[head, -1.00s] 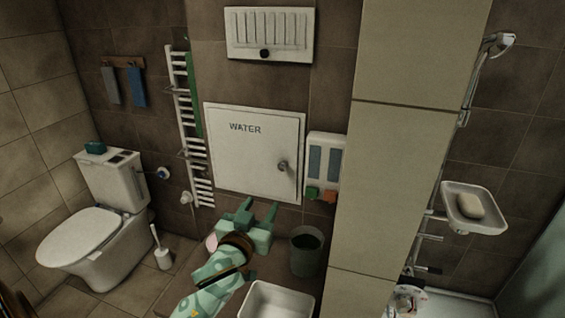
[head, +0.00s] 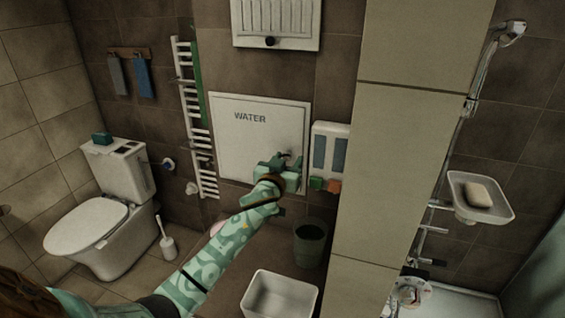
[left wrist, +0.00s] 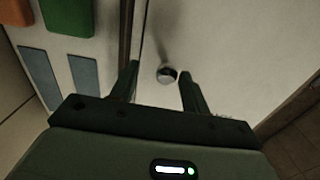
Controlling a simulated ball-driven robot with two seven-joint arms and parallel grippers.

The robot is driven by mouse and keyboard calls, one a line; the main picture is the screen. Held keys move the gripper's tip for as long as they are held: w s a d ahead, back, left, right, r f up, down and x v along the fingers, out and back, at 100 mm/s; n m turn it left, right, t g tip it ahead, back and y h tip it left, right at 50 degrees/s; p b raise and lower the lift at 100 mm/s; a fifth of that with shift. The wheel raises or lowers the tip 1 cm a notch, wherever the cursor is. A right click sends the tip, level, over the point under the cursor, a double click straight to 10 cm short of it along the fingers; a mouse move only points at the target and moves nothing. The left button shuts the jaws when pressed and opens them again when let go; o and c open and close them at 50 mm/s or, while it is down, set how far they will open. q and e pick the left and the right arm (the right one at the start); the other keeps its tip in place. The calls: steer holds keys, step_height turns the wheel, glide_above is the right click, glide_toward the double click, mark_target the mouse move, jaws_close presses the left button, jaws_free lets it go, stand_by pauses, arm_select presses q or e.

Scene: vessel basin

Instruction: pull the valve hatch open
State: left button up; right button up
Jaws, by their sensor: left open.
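The valve hatch (head: 245,145) is a white square panel marked WATER on the tiled wall, and it looks shut. Its round knob shows in the left wrist view (left wrist: 167,74), near the hatch's edge. My left gripper (head: 285,163) is in front of the knob side of the hatch, and its hand hides most of the knob in the head view. In the left wrist view the two fingers (left wrist: 157,85) are open, with the knob seen between their tips. I cannot tell whether they touch it. My right gripper is not in view.
A white dispenser (head: 331,148) with green and orange parts hangs close right of the hatch. A towel radiator (head: 187,95) stands left of it. A bin (head: 309,245) and a white basin (head: 280,297) are below. A vent panel (head: 276,22) is above.

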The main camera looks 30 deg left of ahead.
arm_select(q)
steer(key=shift+s+a, duration=0.2)
steer(key=shift+a, duration=0.2)
steer(key=shift+s+a, duration=0.1)
steer(key=shift+a, duration=0.1)
steer(key=c, duration=0.9)
steer(key=shift+d+r, duration=0.1)
jaws_close()
